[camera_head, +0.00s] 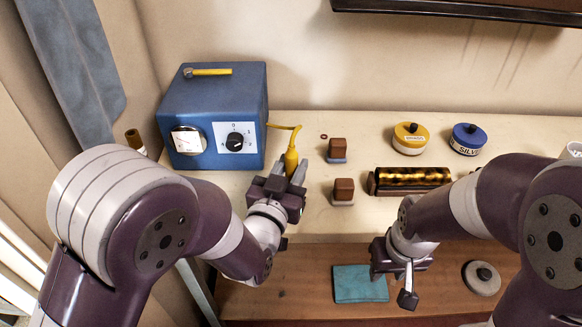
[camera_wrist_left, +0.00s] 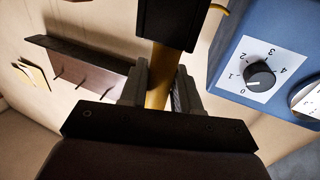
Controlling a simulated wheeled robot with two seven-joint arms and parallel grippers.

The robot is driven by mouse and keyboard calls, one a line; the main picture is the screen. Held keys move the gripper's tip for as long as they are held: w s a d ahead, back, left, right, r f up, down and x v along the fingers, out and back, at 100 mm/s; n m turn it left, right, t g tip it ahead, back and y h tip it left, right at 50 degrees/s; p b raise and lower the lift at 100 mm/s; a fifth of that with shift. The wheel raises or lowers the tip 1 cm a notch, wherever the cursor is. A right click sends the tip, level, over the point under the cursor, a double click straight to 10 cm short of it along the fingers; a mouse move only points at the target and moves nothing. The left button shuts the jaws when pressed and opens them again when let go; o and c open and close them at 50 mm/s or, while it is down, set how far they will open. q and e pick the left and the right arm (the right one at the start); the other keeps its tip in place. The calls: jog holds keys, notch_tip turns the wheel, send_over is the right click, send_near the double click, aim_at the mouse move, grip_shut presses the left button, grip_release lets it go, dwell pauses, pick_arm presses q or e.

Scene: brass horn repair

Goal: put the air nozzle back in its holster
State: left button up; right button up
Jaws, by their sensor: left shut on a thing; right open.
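The yellow air nozzle (camera_head: 291,157) stands roughly upright in my left gripper (camera_head: 289,172), in front of the right side of the blue box. The gripper is shut on it. A thin yellow hose (camera_head: 283,126) runs from the nozzle's top to the box. In the left wrist view the nozzle (camera_wrist_left: 157,90) shows between the two grey fingers, below a dark block (camera_wrist_left: 168,25) that hides its other end. I cannot tell whether that block is the holster. My right gripper (camera_head: 408,283) is open and empty at the lower right, beside the teal cloth.
The blue box (camera_head: 243,95) has a dial, a gauge and a yellow-handled tool on top. Brown blocks (camera_head: 344,190), a patterned roll (camera_head: 412,178) and yellow (camera_head: 410,138) and blue (camera_head: 468,139) tins stand on the bench. The teal cloth (camera_head: 358,284) and a grey disc (camera_head: 482,278) lie nearer.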

pick_arm(q)
jog(key=shift+f+b, duration=1.55)
jog(key=shift+f, duration=0.05)
jog(key=shift+r, duration=0.15)
jog(key=shift+r+p, duration=1.95)
jog(key=shift+r, duration=0.4)
jog(key=shift+b, duration=0.45)
jog(key=shift+f, duration=0.2)
jog(key=shift+f+b, duration=0.35)
jog(key=shift+b, duration=0.1)
jog(key=shift+f+b, duration=1.9)
jog(key=shift+f, duration=0.05)
jog(key=o, duration=1.1)
